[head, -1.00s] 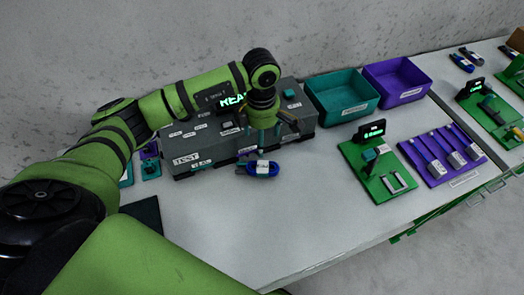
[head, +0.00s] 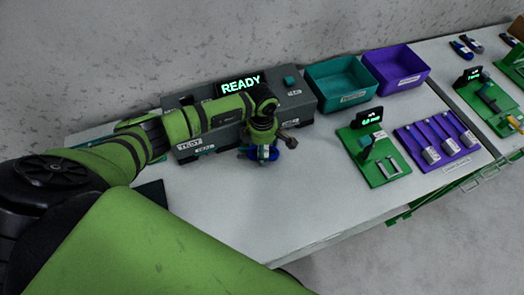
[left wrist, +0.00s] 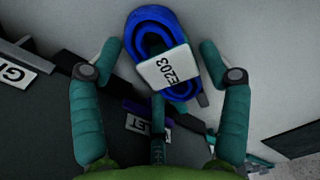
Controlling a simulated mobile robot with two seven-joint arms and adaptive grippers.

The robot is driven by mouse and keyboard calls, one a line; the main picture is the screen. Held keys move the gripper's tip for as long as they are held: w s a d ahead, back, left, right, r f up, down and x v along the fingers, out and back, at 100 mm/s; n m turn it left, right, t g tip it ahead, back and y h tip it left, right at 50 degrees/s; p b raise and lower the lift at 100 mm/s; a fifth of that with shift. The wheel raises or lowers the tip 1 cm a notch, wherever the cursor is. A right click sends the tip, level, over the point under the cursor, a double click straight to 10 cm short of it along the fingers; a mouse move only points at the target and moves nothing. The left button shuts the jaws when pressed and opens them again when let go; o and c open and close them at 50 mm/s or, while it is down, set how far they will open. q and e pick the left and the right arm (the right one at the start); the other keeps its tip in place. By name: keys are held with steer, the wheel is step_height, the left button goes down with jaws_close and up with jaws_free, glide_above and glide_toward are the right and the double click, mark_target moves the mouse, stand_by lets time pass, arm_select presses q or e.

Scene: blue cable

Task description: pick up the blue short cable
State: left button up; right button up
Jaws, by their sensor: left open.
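The blue short cable (left wrist: 151,32) is a coiled bundle with a white label reading E203. In the left wrist view it lies between the two teal fingers of my left gripper (left wrist: 156,62), near their tips, with a gap to each finger. In the head view the cable (head: 271,153) lies on the table in front of the grey test box, partly hidden by my left gripper (head: 263,152), which is right above it. My left gripper is open. My right gripper does not show.
The grey test box (head: 207,143) with a READY display stands right behind the cable. A teal bin (head: 343,102) and a purple bin (head: 402,82) stand to the right. Green (head: 383,178) and purple (head: 430,165) fixtures sit at the right.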

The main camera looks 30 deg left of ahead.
arm_select(q)
steer(key=c, duration=1.1)
steer(key=shift+r, duration=0.1)
